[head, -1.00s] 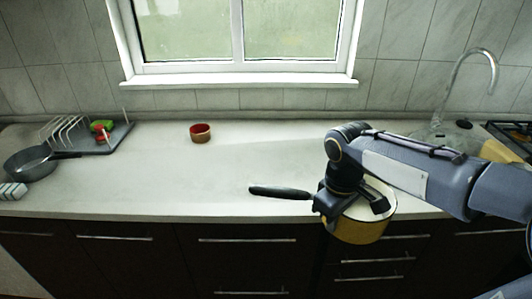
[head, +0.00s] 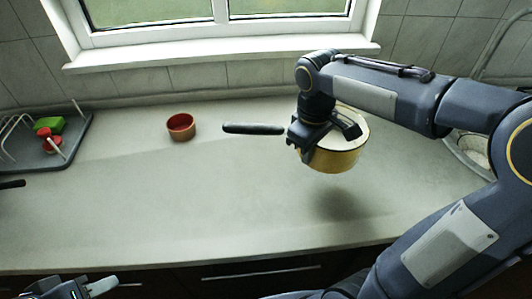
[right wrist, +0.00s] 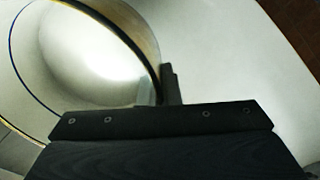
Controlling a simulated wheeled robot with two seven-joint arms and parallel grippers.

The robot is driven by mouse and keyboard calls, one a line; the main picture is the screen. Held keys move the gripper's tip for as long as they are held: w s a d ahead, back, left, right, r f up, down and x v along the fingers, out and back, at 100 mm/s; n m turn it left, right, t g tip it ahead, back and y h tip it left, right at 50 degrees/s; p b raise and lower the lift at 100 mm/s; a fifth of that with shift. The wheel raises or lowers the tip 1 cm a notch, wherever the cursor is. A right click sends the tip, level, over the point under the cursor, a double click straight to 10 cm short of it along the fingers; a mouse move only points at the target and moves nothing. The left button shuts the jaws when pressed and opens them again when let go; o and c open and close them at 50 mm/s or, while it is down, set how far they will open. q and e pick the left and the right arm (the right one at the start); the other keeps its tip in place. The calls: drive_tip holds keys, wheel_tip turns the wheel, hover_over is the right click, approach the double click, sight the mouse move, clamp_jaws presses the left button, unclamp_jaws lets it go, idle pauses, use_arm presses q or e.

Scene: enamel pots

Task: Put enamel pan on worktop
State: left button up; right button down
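The enamel pan (head: 338,158) is yellow outside and pale inside, with a long dark handle (head: 253,128) pointing left. My right gripper (head: 322,140) is shut on the pan near the handle side and holds it above the worktop (head: 190,200). The pan's shadow falls on the worktop below it, apart from the pan. The right wrist view shows the pan's pale inside and rim (right wrist: 85,45) close to the gripper; the exact grip is partly hidden. My left gripper (head: 85,287) is partly in view at the bottom left, and its opening is unclear.
A small red bowl (head: 181,128) stands on the worktop left of the pan handle. A grey dish rack (head: 75,135) with a green and red item is at the far left. A sink (head: 470,150) is at the right behind my arm. The worktop's middle and front are clear.

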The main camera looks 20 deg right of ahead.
drive_tip(key=w+a+f, duration=0.2)
drive_tip(key=w, duration=0.1)
drive_tip(key=w+a+f+p, duration=0.1)
drive_tip(key=w+a+f, duration=0.4)
drive_tip(key=w+f, duration=0.1)
drive_tip(key=shift+a+p, duration=0.4)
drive_tip(key=shift+w+a+f, duration=0.35)
drive_tip(key=shift+w+f, duration=0.05)
drive_tip(key=shift+f, duration=0.25)
wheel_tip(320, 180, down, 3)
drive_tip(key=shift+w+f, duration=0.1)
drive_tip(key=shift+f, duration=0.05)
drive_tip(key=shift+f, duration=0.1)
drive_tip(key=c, duration=1.6)
unclamp_jaws()
